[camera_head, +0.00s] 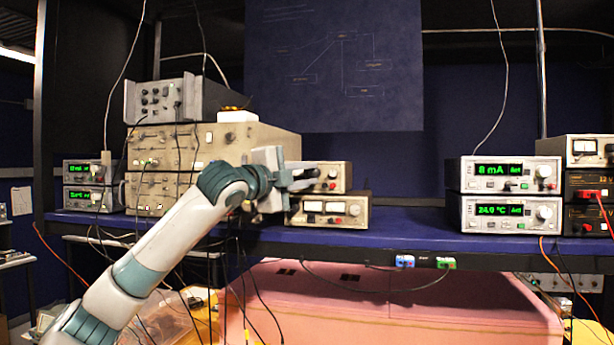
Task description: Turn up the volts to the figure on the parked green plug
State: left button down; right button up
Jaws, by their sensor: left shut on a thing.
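My left gripper (312,178) reaches in from the left and is shut at the front of the upper small beige power supply (341,175). It appears to hold a knob there, but the fingers hide the knob and much of that panel, so no reading shows. A green plug (446,263) is parked on the shelf's front edge, right of a blue plug (405,261). Any figure on the green plug is too small to read. My right gripper is not in view.
A lower power supply (329,211) with two meters sits under the upper one. Larger beige instruments (225,140) are stacked to the left. Displays reading 8 mA (511,175) and 24.0 °C (511,213) stand right. The blue shelf (415,225) is clear between them.

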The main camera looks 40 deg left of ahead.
pick_arm(q)
jog(key=m, duration=0.1)
jog(key=m+g, duration=0.1)
jog(key=m, duration=0.1)
jog(key=shift+r+m+g, duration=0.25)
jog(key=shift+m+g, duration=0.05)
jog(key=shift+d+m+g+y, duration=0.1)
jog(key=shift+m+g+y, duration=0.45)
jog(key=shift+m, duration=0.95)
jog(key=c, duration=1.9)
grip_release()
jog(key=shift+o, duration=0.2)
jog(key=shift+s, duration=0.15)
